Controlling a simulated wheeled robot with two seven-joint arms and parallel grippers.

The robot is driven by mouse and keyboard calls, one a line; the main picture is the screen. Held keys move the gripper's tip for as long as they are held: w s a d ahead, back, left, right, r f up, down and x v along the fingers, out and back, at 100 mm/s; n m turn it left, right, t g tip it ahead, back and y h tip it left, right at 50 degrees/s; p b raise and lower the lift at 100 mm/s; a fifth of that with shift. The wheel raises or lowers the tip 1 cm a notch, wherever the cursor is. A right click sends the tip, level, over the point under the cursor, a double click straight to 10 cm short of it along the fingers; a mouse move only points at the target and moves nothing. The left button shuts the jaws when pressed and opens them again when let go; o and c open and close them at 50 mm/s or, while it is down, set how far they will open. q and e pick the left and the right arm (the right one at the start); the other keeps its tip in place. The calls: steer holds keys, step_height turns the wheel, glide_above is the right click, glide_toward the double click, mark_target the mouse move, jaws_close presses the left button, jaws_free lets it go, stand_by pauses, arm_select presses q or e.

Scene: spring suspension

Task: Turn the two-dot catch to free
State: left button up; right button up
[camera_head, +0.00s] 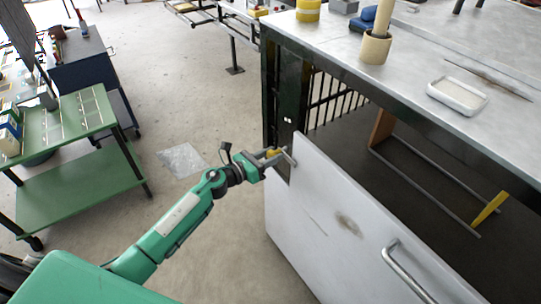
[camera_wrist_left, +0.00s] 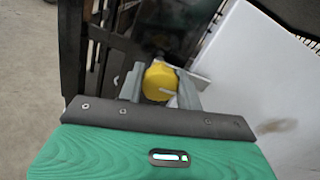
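The catch has a yellow knob (camera_head: 273,152) and a pale metal bar (camera_head: 289,157) that reaches over the upper left corner of the white panel. Two small white dots (camera_head: 288,120) mark the dark post just above it. My left gripper (camera_head: 268,158) is at the yellow knob. In the left wrist view the knob (camera_wrist_left: 160,82) sits between the two grey fingers (camera_wrist_left: 161,92), which appear to touch it on both sides. The back of the catch is partly hidden by the knob and fingers. My right gripper is not in view.
The white panel (camera_head: 345,225) with a metal handle (camera_head: 408,272) leans at the bench front, right of my arm. The bench top (camera_head: 420,60) carries a cream pot (camera_head: 375,47) and a white tray (camera_head: 458,96). A green cart (camera_head: 75,175) stands left.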

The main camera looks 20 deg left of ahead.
arm_select(q)
jaws_close()
